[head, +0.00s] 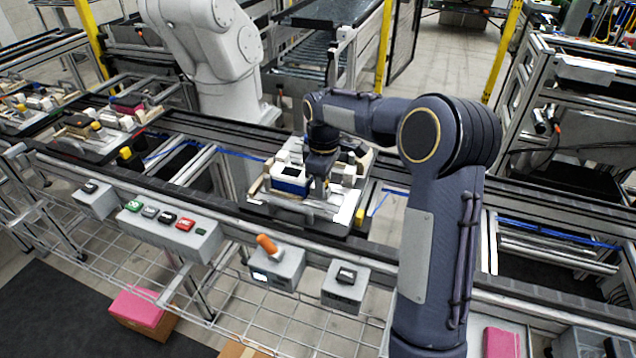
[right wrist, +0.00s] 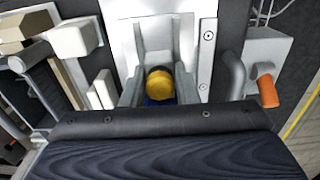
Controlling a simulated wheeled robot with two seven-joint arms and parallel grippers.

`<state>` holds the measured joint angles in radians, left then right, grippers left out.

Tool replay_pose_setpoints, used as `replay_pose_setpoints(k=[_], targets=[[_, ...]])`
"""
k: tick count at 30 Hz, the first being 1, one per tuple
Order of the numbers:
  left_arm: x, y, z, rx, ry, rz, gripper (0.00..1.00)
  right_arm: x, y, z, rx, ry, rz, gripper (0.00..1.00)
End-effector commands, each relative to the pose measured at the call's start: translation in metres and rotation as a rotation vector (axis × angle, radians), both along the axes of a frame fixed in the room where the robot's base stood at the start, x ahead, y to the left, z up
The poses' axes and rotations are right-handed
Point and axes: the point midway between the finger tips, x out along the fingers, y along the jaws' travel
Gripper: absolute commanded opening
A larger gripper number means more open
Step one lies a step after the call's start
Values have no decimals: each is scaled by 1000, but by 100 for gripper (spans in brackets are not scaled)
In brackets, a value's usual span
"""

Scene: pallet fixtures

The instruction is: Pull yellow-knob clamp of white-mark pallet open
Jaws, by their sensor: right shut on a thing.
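The pallet (head: 290,207) sits on the conveyor in the middle of the head view, with pale blocks and a blue-and-white part (head: 291,178) on it. My right gripper (head: 322,190) reaches down over its near side and hides the clamp there. In the right wrist view, the clamp's yellow knob (right wrist: 160,83) lies between the grey fingers of my right gripper (right wrist: 161,92), which is shut on it. A white plate (right wrist: 207,40) lies beside the fingers. I cannot tell if it is the white mark. My left gripper is not in view.
A control box with an orange handle (head: 267,245) stands on the near rail, close to the pallet. A box with coloured buttons (head: 170,228) is left of it. Other loaded pallets (head: 95,130) stand at the far left. A white robot arm (head: 215,55) stands behind the conveyor.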

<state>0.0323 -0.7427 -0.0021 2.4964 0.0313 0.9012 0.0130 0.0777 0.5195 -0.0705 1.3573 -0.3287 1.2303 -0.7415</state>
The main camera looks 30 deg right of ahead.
Motion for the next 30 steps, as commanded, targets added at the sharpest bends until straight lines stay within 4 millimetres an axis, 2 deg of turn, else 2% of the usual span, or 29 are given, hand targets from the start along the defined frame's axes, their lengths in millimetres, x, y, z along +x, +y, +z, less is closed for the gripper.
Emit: replay_pose_setpoints(k=[18, 19, 21, 30], targets=[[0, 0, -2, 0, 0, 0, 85, -18, -16, 0, -3, 4, -3, 7], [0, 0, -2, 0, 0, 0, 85, -17, -16, 0, -3, 3, -2, 31], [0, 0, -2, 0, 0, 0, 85, -17, -16, 0, -3, 3, -2, 40], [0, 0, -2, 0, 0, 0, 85, -17, -15, 0, -2, 4, -1, 42]])
